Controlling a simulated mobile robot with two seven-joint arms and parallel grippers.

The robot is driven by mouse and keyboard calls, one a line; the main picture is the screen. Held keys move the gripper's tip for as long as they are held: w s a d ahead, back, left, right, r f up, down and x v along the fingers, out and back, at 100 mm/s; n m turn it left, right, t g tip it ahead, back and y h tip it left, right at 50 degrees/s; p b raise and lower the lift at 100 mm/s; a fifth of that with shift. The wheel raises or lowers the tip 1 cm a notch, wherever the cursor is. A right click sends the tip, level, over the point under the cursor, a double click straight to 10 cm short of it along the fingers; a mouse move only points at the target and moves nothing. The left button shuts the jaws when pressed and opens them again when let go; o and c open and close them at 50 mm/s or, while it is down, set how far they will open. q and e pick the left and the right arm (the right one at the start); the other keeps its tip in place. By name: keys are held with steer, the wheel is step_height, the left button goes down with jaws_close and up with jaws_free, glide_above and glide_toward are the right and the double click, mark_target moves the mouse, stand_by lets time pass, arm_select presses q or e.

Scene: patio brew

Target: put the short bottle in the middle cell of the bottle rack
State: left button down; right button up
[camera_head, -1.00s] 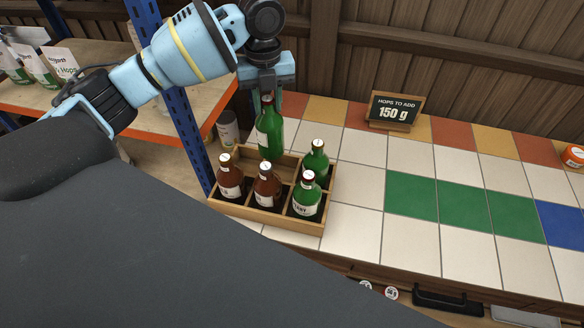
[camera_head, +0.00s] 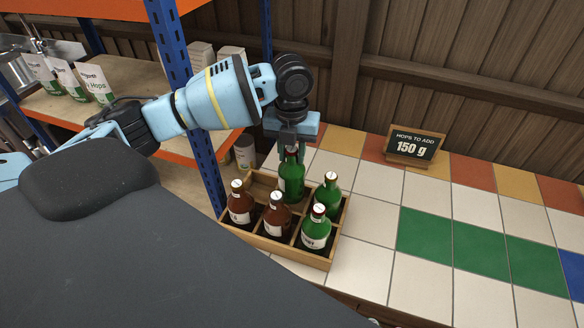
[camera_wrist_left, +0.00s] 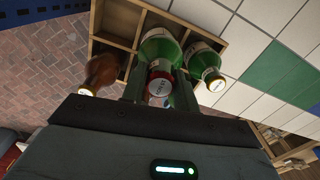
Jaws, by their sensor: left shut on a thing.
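My left gripper (camera_head: 292,145) is shut on the neck of a green bottle (camera_head: 292,186) with a pale label. The bottle is upright, its lower part inside the back row of the wooden bottle rack (camera_head: 285,254), around the middle cell. Its base is hidden, so I cannot tell whether it touches the rack floor. In the left wrist view its cap (camera_wrist_left: 160,86) shows between the fingers. The front row holds two brown bottles (camera_head: 240,206) (camera_head: 277,218) and a green bottle (camera_head: 316,232). Another green bottle (camera_head: 328,195) stands at back right. My right gripper is out of view.
The tiled counter (camera_head: 368,230) is clear to the right of the rack. A "150 g" sign (camera_head: 413,147) stands near the back. A blue shelf post (camera_head: 203,150) rises close at the rack's left. Hop bags (camera_head: 95,83) stand on the shelf.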

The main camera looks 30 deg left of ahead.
mark_target(292, 167)
arm_select(q)
steer(key=shift+f, duration=2.5)
steer(key=c, duration=1.1)
jaws_free()
steer(key=shift+f, duration=0.1)
steer(key=shift+o, duration=0.2)
step_height(292, 167, up, 12)
steer(key=shift+r, duration=0.15)
